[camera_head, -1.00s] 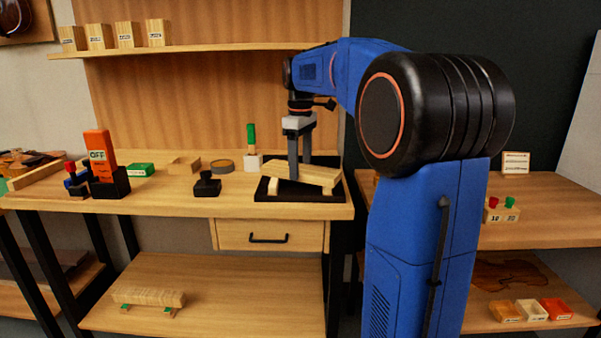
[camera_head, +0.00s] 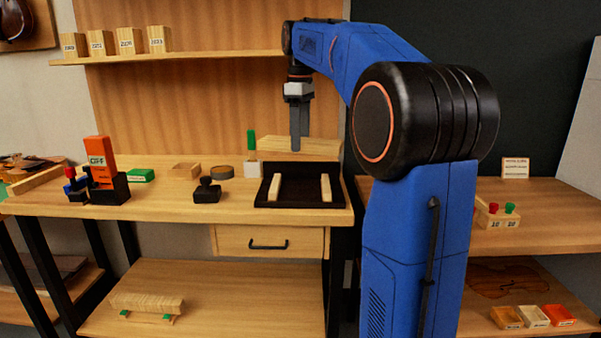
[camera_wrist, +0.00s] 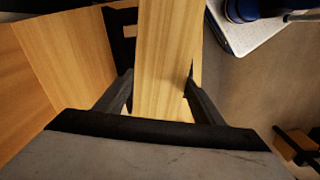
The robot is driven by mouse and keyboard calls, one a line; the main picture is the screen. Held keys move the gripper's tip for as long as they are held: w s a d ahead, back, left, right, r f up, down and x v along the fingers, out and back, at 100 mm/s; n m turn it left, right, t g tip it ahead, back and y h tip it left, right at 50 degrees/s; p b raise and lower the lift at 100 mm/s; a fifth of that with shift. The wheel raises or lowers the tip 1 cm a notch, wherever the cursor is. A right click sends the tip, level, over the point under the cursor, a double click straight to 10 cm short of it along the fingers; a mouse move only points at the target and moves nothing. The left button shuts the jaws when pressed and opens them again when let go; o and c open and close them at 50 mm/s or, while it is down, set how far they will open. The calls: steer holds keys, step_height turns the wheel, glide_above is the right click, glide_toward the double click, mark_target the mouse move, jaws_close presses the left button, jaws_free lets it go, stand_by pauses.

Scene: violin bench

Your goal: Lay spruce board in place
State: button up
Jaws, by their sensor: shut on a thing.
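The spruce board (camera_head: 318,147) is a pale wooden plank, held level above the bench in the head view. My gripper (camera_head: 296,146) points down and is shut on it near the board's middle. In the wrist view the board (camera_wrist: 165,65) runs up between the two fingers of my gripper (camera_wrist: 160,90). Below the board in the head view is a black tray (camera_head: 300,203) with two light wooden strips, a left strip (camera_head: 274,188) and a right strip (camera_head: 326,188), standing apart on it. The board is clear of the strips.
An orange OFF block (camera_head: 100,160) is further left. Bare bench top lies in front of the stamp.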

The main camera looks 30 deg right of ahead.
steer(key=shift+r+n, duration=0.1)
steer(key=shift+n, duration=1.1)
steer(key=shift+f, duration=5)
steer(key=shift+f, duration=0.1)
steer(key=o, duration=1.3)
step_height(320, 180, up, 12)
steer(key=shift+r, duration=0.1)
